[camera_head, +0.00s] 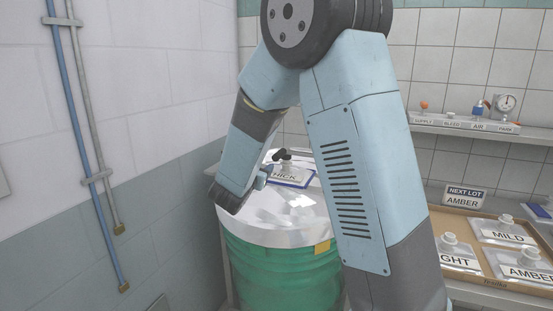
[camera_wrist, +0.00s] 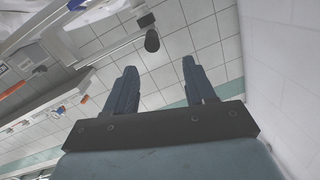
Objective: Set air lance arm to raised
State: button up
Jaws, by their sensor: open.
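In the wrist view, a grey bar ending in a dark round knob (camera_wrist: 152,41) crosses beyond the fingertips; it looks like the air lance arm, but I cannot confirm this. My gripper (camera_wrist: 160,66) is open, with its two blue fingers spread and nothing between them. The knob appears just past the gap, apart from the fingers. In the head view, a dark knob (camera_head: 283,154) shows above the drum, right of my forearm. My forearm and wrist hang over the drum's left side, and my arm hides much of what lies behind.
A green drum (camera_head: 285,272) with a pale bag on top stands below my arm. A shelf at the back right holds an air panel (camera_head: 465,123) with a gauge. A tray (camera_head: 468,230) of labelled pouches is at the right. Wall pipes (camera_head: 83,140) run at the left.

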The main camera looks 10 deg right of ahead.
aim_at(274, 159)
jog(key=w+d, duration=0.2)
jog(key=w, duration=0.1)
jog(key=w+d+f+h, duration=0.1)
jog(key=w+d, duration=0.2)
jog(key=w, duration=0.1)
jog(key=w+d+h, duration=0.1)
jog(key=w+d, duration=0.2)
jog(key=shift+w+f+m, duration=0.15)
jog(key=shift+w+m, duration=0.15)
jog(key=shift+w, duration=0.1)
grip_shut()
dwell(0.5)
